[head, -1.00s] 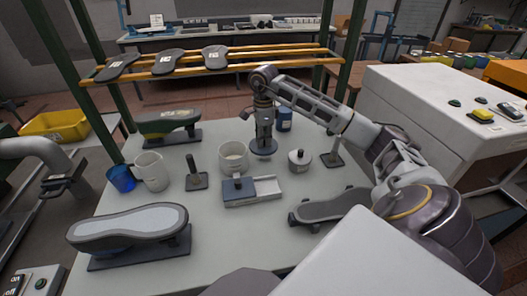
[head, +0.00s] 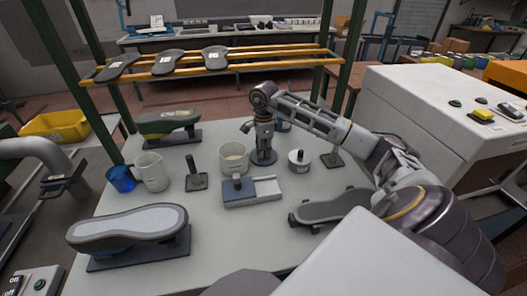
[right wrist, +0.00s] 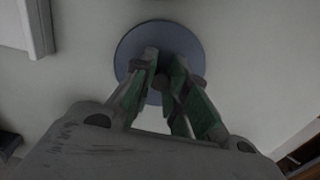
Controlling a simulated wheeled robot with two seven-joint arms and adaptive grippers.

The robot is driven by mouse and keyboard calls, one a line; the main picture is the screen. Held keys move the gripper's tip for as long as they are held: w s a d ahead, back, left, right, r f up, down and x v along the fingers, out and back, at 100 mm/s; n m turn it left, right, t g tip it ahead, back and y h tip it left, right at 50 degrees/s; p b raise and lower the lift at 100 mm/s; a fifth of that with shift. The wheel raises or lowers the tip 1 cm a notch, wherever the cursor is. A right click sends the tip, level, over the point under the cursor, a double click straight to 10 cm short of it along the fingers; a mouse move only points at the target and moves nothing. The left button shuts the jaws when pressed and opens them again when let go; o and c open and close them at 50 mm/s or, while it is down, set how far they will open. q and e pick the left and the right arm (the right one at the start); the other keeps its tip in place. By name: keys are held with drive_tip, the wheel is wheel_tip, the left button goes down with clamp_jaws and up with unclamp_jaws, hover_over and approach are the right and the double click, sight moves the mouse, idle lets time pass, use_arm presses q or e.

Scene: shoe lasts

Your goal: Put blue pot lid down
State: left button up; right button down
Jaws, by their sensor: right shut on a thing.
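The blue pot lid (head: 264,158) is a flat, round blue-grey disc in the middle of the table, between the white pot and a round grey-white lidded container. My right gripper (head: 264,148) points straight down and is shut on the lid's handle. In the right wrist view the disc of the lid (right wrist: 130,45) shows flat beneath the fingertips (right wrist: 160,68), which hide the handle. The lid is at or just above the tabletop; I cannot tell whether it touches.
The white pot (head: 234,157) stands open just left of the lid, the lidded container (head: 300,160) to its right. A blue-and-white sliding box (head: 266,192) lies in front. A blue can (head: 284,126) stands behind. Shoe lasts (head: 128,222) sit around the table (head: 215,240).

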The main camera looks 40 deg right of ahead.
use_arm(q)
drive_tip(key=shift+w, duration=0.15)
use_arm(e)
drive_tip(key=shift+f, duration=0.25)
drive_tip(key=shift+f, duration=0.1)
drive_tip(key=c, duration=1.4)
unclamp_jaws()
use_arm(q)
drive_tip(key=shift+d, duration=0.1)
use_arm(e)
drive_tip(key=shift+r, duration=0.85)
use_arm(q)
drive_tip(key=shift+s+a+f+p, duration=0.1)
drive_tip(key=shift+s+a+p, duration=0.3)
drive_tip(key=shift+s, duration=0.35)
use_arm(e)
wheel_tip(320, 180, up, 11)
drive_tip(key=shift+f, duration=0.2)
